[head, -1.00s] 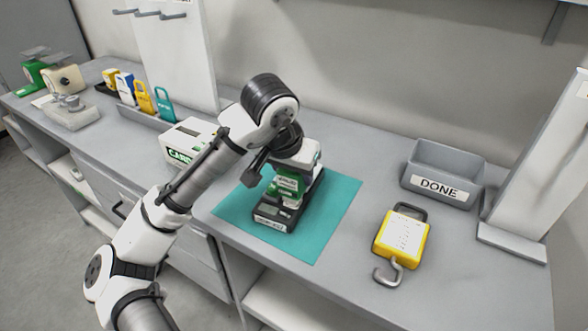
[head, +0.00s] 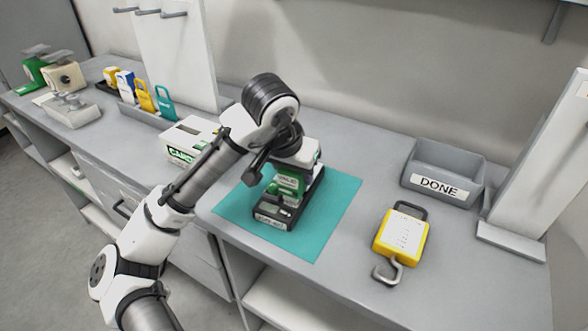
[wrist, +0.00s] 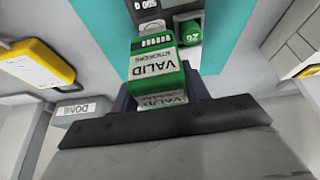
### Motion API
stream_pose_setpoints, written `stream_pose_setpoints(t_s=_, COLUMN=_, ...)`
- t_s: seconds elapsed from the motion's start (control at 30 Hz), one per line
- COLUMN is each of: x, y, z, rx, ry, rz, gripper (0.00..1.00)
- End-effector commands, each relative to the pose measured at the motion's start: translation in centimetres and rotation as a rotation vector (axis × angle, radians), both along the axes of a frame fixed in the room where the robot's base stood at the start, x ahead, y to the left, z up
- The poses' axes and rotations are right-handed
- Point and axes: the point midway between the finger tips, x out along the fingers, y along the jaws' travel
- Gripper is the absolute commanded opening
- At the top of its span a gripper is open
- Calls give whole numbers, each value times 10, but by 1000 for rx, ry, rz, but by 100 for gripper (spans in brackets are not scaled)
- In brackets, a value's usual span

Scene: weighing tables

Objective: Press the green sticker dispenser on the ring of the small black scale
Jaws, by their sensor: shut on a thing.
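My gripper (head: 297,165) is shut on the green sticker dispenser (head: 291,182), which has a white "VALID STICKERS" label. The dispenser also shows in the wrist view (wrist: 157,68), held between the dark fingers. The small black scale (head: 266,225) stands on the teal mat, below and in front of the dispenser. Its lit display (wrist: 148,4) shows at the top of the wrist view. A round green patch marked "26" (wrist: 191,33) shows on the scale beside the dispenser. The dispenser hides part of the scale; I cannot tell whether they touch.
The teal mat (head: 330,215) lies on the grey bench. To the right are a yellow hanging scale (head: 402,236) with a hook and a grey "DONE" bin (head: 443,160). A white box (head: 186,140) stands to the left. Colored tags and other scales stand farther left.

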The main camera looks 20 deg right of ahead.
Motion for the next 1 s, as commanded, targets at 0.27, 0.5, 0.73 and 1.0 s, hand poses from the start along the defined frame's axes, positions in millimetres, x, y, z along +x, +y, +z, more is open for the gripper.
stream_pose_setpoints(t_s=0.27, x=0, y=0, z=0, rx=0, ry=0, rz=0, gripper=27)
stream_pose_setpoints(t_s=0.5, x=0, y=0, z=-3, rx=0, ry=0, rz=0, gripper=27)
stream_pose_setpoints(t_s=0.73, x=0, y=0, z=-6, rx=0, ry=0, rz=0, gripper=27)
stream_pose_setpoints(t_s=1.0, x=0, y=0, z=-9, rx=-1, ry=1, rz=0, gripper=27)
